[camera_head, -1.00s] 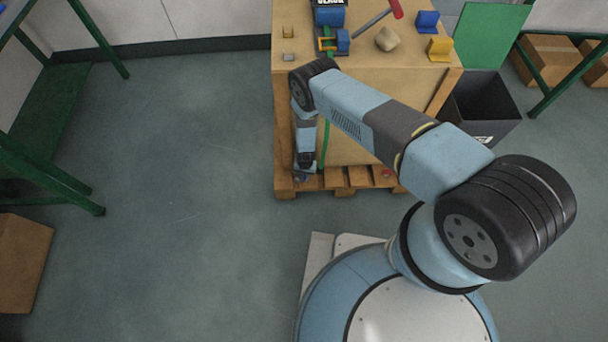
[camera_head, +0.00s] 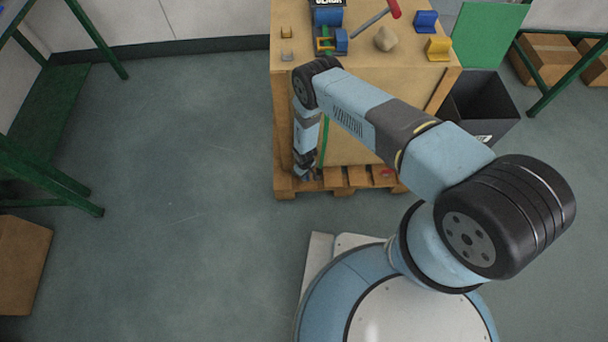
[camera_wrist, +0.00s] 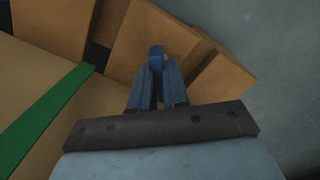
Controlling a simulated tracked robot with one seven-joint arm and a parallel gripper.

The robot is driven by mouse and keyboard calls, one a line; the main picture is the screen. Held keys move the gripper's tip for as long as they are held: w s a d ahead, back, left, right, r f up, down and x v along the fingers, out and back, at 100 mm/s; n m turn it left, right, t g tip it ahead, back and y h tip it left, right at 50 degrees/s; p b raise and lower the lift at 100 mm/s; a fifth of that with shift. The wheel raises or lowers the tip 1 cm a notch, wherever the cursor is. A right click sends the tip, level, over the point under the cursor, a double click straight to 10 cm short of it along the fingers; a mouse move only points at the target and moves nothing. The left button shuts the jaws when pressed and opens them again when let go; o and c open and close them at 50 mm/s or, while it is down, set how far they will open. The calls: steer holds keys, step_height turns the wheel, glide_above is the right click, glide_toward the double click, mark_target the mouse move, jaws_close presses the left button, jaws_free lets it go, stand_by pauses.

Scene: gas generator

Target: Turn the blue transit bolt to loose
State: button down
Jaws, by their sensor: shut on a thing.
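The blue transit bolt (camera_wrist: 155,55) shows in the wrist view at the tips of my gripper, against the wooden pallet. My gripper (camera_wrist: 155,72) is shut on it, with one blue finger on each side. Only the bolt's end stands out beyond the fingers; the rest is hidden between them. In the head view my gripper (camera_head: 306,174) is low at the pallet's near left corner, and the bolt cannot be made out there.
The wooden pallet (camera_head: 335,179) carries a large crate (camera_head: 360,105) with a green strap (camera_head: 324,140). A red part (camera_head: 386,173) sits at the pallet's right. Blocks and a red-handled hammer (camera_head: 392,10) lie on top. Open floor is at left.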

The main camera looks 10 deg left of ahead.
steer(key=n, duration=0.5)
steer(key=shift+w+a+f, duration=0.1)
steer(key=shift+w+a, duration=0.05)
steer(key=n, duration=0.4)
steer(key=shift+a, duration=0.15)
steer(key=shift+s+n, duration=0.2)
steer(key=shift+n, duration=0.1)
steer(key=shift+a, duration=0.15)
steer(key=c, duration=1.4)
jaws_free()
steer(key=shift+f, duration=0.1)
steer(key=shift+o, duration=1.4)
steer(key=shift+d, duration=0.2)
